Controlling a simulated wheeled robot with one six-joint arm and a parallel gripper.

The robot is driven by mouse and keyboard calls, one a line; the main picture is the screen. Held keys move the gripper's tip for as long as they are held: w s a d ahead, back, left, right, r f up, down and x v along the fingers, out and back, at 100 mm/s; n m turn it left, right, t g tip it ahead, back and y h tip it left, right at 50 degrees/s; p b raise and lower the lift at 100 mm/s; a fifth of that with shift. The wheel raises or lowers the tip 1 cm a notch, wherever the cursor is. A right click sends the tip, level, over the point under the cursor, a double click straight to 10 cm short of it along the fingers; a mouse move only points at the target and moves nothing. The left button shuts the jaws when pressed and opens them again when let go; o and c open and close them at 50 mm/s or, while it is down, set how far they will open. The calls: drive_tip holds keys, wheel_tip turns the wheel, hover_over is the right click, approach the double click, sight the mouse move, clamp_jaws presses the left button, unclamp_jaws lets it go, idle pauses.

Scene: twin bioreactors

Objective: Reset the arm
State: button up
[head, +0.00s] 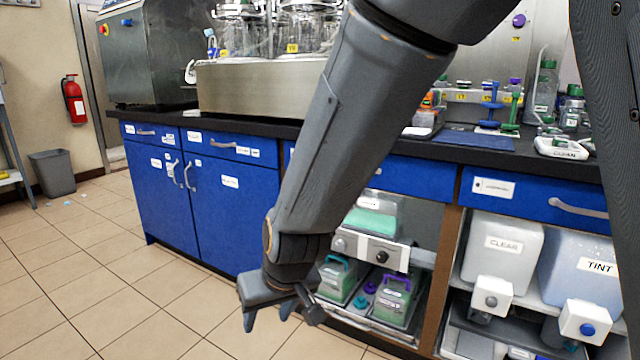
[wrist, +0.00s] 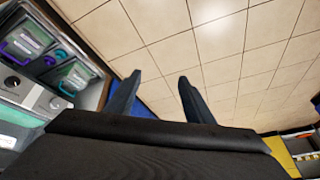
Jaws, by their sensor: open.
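My arm reaches down across the middle of the head view, in front of the blue cabinets. My gripper (head: 268,318) hangs low over the tiled floor, pointing down.
Blue cabinets (head: 228,200) carry a black counter with a steel bioreactor unit (head: 250,88). Open shelves hold green-lidded boxes (head: 340,278), a CLEAR tank (head: 502,250) and a TINT tank (head: 580,268). The floor (head: 110,280) at left is mostly clear; a grey bin (head: 53,173) stands there.

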drive_tip(key=s+d+r+g+h, duration=0.1)
drive_tip(key=s+d, duration=0.2)
drive_tip(key=s, duration=0.3)
drive_tip(key=s+d+r+n+g, duration=0.1)
drive_tip(key=s+d+g, duration=0.1)
drive_tip(key=s, duration=0.4)
drive_tip(key=s+d+r+g+h, duration=0.1)
drive_tip(key=s+d, duration=0.2)
drive_tip(key=s, duration=0.3)
drive_tip(key=d+r+m+p, duration=0.3)
drive_tip(key=d+r+p, duration=0.7)
drive_tip(key=r+p, duration=0.3)
drive_tip(key=d+r+m+h+p, duration=0.1)
drive_tip(key=d+r+m+p, duration=0.2)
drive_tip(key=d+r+p, duration=0.8)
wheel_tip(320, 180, up, 3)
drive_tip(key=p, duration=0.6)
drive_tip(key=shift+m, duration=0.3)
drive_tip(key=shift+d, duration=0.1)
